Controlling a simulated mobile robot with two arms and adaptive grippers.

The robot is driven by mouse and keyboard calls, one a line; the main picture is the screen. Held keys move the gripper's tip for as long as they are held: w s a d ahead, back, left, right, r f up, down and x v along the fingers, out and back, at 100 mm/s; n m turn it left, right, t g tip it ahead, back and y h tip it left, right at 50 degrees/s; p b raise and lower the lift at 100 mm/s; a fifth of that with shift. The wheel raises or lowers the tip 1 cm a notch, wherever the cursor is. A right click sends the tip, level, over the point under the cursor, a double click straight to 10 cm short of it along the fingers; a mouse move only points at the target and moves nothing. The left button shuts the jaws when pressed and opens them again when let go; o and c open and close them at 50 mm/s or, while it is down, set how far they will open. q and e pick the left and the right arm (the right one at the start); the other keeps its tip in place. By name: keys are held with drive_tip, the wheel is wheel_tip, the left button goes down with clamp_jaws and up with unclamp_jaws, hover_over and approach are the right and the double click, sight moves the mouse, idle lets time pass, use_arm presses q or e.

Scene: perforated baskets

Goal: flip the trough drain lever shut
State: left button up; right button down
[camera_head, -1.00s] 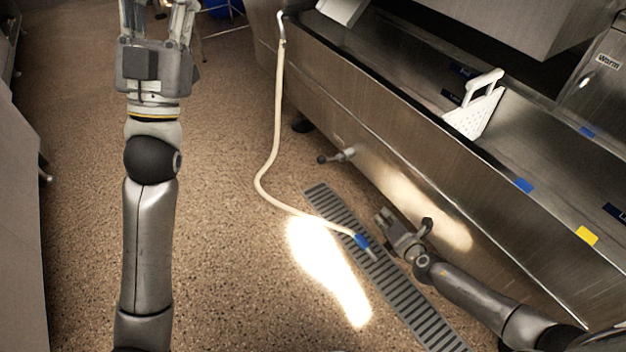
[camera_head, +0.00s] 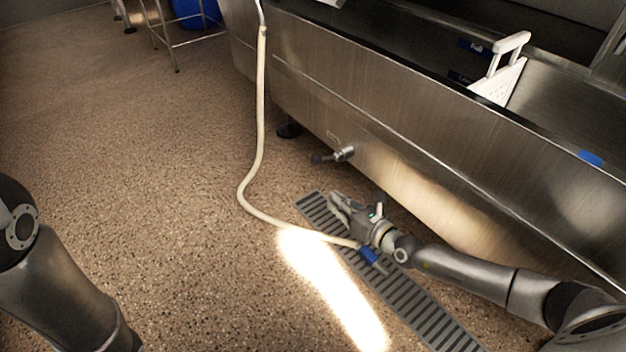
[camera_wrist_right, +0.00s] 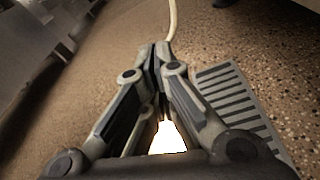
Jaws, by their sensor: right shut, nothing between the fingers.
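The drain lever (camera_head: 333,155) sticks out from the lower front wall of the steel trough (camera_head: 400,130). It has a metal stub and a dark knob pointing left. My right gripper (camera_head: 338,200) is below the lever and apart from it, over the floor grate. Its fingers (camera_wrist_right: 158,55) are together and empty in the right wrist view. The lever does not show clearly in the wrist view. My left arm shows at the lower left of the head view, but its gripper is out of the frame.
A slotted floor grate (camera_head: 405,300) runs below the trough. A cream hose (camera_head: 260,130) hangs from the trough's left end to a blue-banded nozzle (camera_head: 370,257) near the grate. A white perforated basket (camera_head: 500,83) stands in the trough. The floor at left is open.

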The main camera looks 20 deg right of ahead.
sight(327, 158)
idle(0.3)
drive_tip(key=b+x, duration=0.5)
drive_tip(key=x, duration=0.5)
drive_tip(key=shift+s+d+r+p, duration=0.1)
drive_tip(key=shift+d+r+p, duration=0.1)
drive_tip(key=shift+r+p, duration=0.35)
drive_tip(key=shift+w+d+r+p, duration=0.1)
drive_tip(key=shift+d+r+p, duration=0.15)
drive_tip(key=shift+r, duration=0.5)
drive_tip(key=shift+s+d+r+p, duration=0.15)
drive_tip(key=shift+r+p, duration=0.25)
drive_tip(key=shift+r, duration=0.25)
